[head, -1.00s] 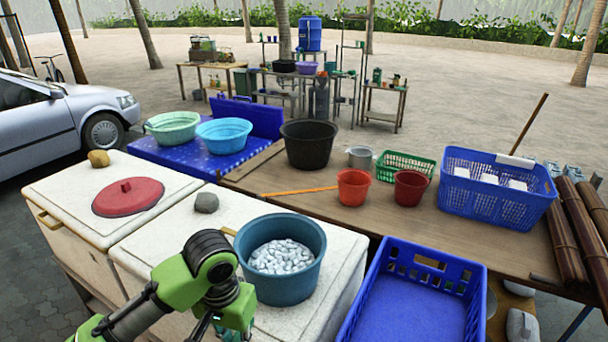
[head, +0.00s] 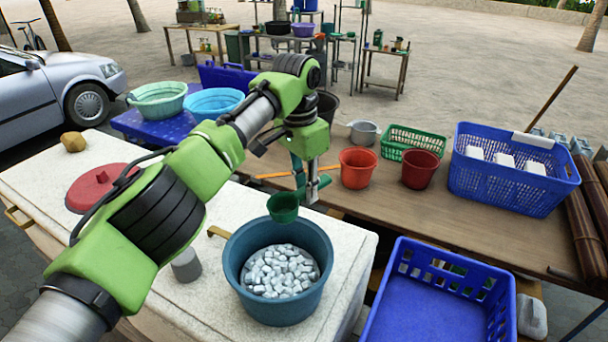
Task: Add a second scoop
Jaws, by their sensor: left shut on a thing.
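A blue-grey tub (head: 241,281) stands on the white worktop, with many whitish, shiny lumps (head: 280,271) in its bottom. My left gripper (head: 309,190) is above and just beyond the tub's far right rim, shut on a green scoop (head: 284,207). The scoop's cup hangs roughly upright over the far rim of the tub. I cannot tell whether anything is in it. My right gripper is out of view.
A blue crate (head: 400,247) stands right of the tub. Red buckets (head: 357,168), a green basket (head: 407,136) and a blue basket with white blocks (head: 506,190) stand on the wooden table. A small grey object (head: 186,267) is left of the tub.

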